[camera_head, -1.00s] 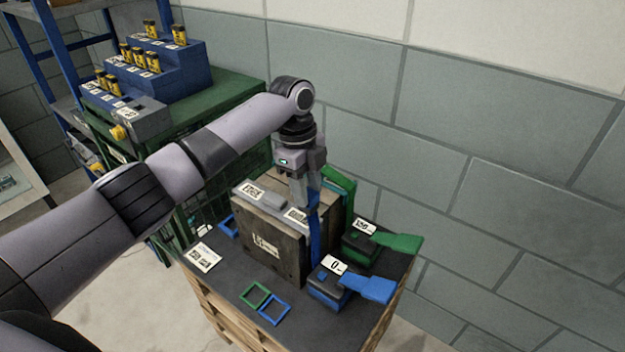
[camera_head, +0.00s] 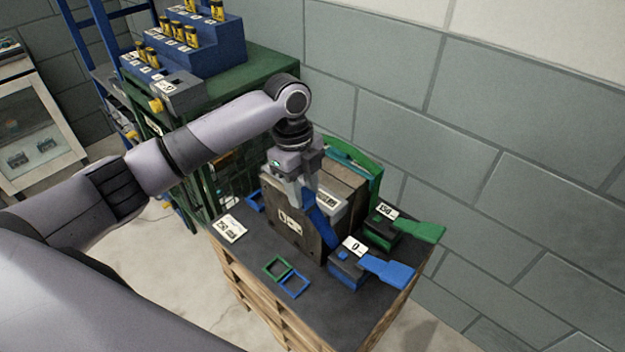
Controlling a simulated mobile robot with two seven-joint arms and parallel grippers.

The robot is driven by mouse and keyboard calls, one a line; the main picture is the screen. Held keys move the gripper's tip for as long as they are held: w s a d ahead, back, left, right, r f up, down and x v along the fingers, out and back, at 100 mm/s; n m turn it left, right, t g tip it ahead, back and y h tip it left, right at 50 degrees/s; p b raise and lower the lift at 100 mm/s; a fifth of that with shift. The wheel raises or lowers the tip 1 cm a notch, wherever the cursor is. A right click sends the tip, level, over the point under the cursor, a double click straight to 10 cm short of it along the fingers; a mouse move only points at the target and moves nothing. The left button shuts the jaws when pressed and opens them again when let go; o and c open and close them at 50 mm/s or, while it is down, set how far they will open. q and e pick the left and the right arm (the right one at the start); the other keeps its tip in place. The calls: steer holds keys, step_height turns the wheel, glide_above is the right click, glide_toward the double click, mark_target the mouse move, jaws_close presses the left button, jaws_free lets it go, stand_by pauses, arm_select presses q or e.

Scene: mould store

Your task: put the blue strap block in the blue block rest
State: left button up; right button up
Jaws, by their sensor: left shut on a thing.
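My left gripper (camera_head: 305,190) is above the front of the dark wooden mould box, shut on the upper end of the blue strap block (camera_head: 320,216). The blue piece slants down to the right from the jaws, toward the blue-handled unit; the jaws hide its upper end. A flat blue square frame (camera_head: 294,285) lies on the dark tabletop beside a green one (camera_head: 277,268). Another blue frame (camera_head: 254,201) lies left of the mould box, partly hidden. I cannot tell which blue frame is the blue block rest. My right gripper is not in view.
The mould box (camera_head: 291,224) stands on the pallet-like table (camera_head: 330,312). A blue-handled unit (camera_head: 348,270) and a green-handled unit (camera_head: 381,236) stand to its right. A green strap (camera_head: 360,160) lies behind. A green cabinet with blue stepped racks (camera_head: 198,62) stands behind left; a wall is behind.

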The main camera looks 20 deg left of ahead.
arm_select(q)
steer(key=shift+s+a, duration=1.05)
steer(key=shift+s, duration=0.7)
steer(key=shift+f+b, duration=8.65)
steer(key=shift+f, duration=4.85)
